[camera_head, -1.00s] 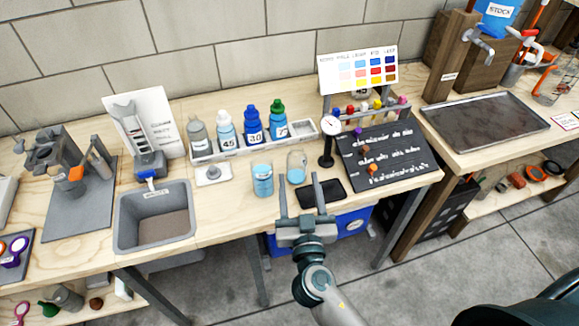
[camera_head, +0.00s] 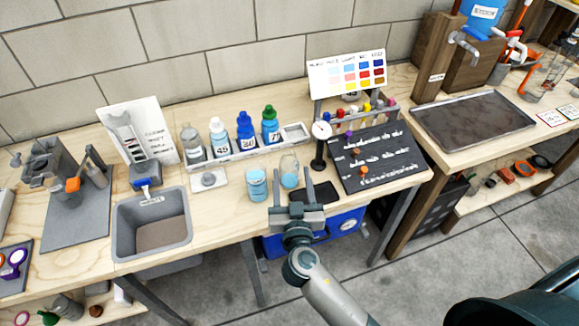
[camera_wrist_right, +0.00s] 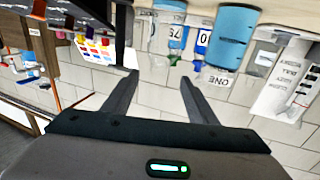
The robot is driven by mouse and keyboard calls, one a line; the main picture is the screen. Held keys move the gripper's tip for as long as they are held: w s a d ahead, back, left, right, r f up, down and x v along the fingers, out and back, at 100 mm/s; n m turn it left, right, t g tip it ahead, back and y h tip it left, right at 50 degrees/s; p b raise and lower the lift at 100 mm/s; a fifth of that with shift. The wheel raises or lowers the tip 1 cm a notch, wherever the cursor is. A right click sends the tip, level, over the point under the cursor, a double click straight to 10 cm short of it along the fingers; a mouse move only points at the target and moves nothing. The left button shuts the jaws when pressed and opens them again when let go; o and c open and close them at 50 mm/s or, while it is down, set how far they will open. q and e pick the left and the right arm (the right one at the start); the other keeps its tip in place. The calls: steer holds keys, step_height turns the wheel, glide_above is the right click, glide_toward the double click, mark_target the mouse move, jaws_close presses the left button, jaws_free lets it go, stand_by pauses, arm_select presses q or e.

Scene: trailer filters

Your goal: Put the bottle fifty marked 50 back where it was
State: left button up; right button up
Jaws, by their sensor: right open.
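A dark blue bottle (camera_head: 246,130) stands upright in the white rack (camera_head: 233,152) between a bottle marked 45 (camera_head: 219,138) and a green-capped bottle (camera_head: 270,126). Its number is blurred in the head view. In the right wrist view, which is upside down, a blue bottle (camera_wrist_right: 203,42) shows a label ending in 0, partly hidden by a blue jar labelled ONE (camera_wrist_right: 232,35). My right gripper (camera_head: 293,180) is open and empty, in front of the jars near the table's front edge. Its two fingers (camera_wrist_right: 159,77) also show apart in the wrist view. My left gripper is not in view.
A jar of blue liquid (camera_head: 257,184) and a clear jar (camera_head: 290,171) stand before the rack. A black pad (camera_head: 318,193) lies close to my gripper. A black board (camera_head: 376,158) and a gauge stand (camera_head: 319,145) are at right; a grey sink (camera_head: 126,238) is left.

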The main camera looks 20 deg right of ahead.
mark_target(290, 161)
steer(key=p+x, duration=0.1)
steer(key=x, duration=0.4)
steer(key=shift+w+r+p, duration=0.1)
steer(key=shift+w+p, duration=0.1)
steer(key=shift+p, duration=0.15)
steer(key=shift+w+d, duration=0.15)
steer(key=shift+w, duration=0.15)
steer(key=p+x, duration=0.2)
steer(key=x, duration=0.2)
steer(key=shift+w, duration=0.25)
steer(key=shift+w+d, duration=0.2)
steer(key=shift+w, duration=0.4)
jaws_close()
